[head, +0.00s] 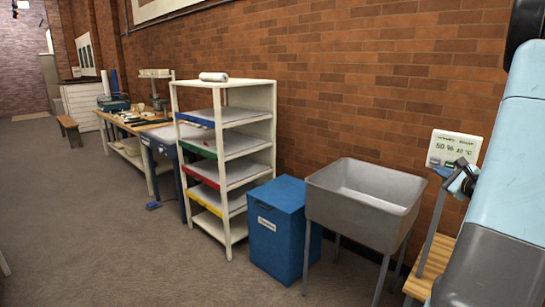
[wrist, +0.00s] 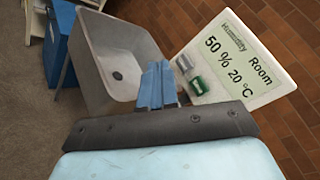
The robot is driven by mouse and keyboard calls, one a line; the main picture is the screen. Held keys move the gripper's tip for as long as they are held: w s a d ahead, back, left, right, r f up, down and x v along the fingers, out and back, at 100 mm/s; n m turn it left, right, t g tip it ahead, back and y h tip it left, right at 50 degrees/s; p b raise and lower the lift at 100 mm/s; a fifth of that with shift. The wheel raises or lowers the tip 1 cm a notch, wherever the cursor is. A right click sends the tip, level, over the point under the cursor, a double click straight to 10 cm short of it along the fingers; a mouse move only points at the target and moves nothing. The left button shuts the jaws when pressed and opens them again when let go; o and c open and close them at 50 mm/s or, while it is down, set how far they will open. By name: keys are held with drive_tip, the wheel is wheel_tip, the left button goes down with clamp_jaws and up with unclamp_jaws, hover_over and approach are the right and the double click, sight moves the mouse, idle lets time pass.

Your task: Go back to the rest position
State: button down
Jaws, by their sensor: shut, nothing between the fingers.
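My gripper (wrist: 157,86) is in the lower middle of the wrist view. Its two blue fingers are pressed together with nothing between them. Behind the fingertips are the grey sink (wrist: 118,62) and a white humidity and temperature display (wrist: 240,62) reading 50 % and 20 °C. In the head view my pale blue arm fills the right edge, close to the display (head: 455,147). It covers part of what lies behind it there.
The grey sink (head: 335,208) stands on legs against the brick wall, beside a lidded blue bin (head: 278,240). A white shelf rack (head: 240,226) with coloured edges is farther left. A wooden surface (head: 437,256) is beside my arm. The grey floor (head: 70,220) at left is open.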

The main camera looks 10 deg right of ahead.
drive_tip(key=s+a+r+n+g+y, duration=0.2)
drive_tip(key=a+n+g+y, duration=0.15)
drive_tip(key=a, duration=0.65)
drive_tip(key=s+a+r+n+g+y, duration=0.15)
drive_tip(key=a+n, duration=0.35)
drive_tip(key=a, duration=0.5)
drive_tip(key=s+a+r+n+g+y, duration=0.1)
drive_tip(key=a+r+n+g+y, duration=0.3)
drive_tip(key=a, duration=0.6)
drive_tip(key=s+a+f+n+g+h, duration=0.3)
drive_tip(key=s+a+n, duration=0.4)
drive_tip(key=s+a, duration=0.15)
drive_tip(key=s+d+r+n+h, duration=0.1)
drive_tip(key=s+n+h, duration=0.4)
drive_tip(key=s, duration=0.6)
drive_tip(key=shift+s+r+n+t+h, duration=0.15)
drive_tip(key=shift+r+n+t+h, duration=0.25)
drive_tip(key=shift+n, duration=0.45)
drive_tip(key=shift+r, duration=0.1)
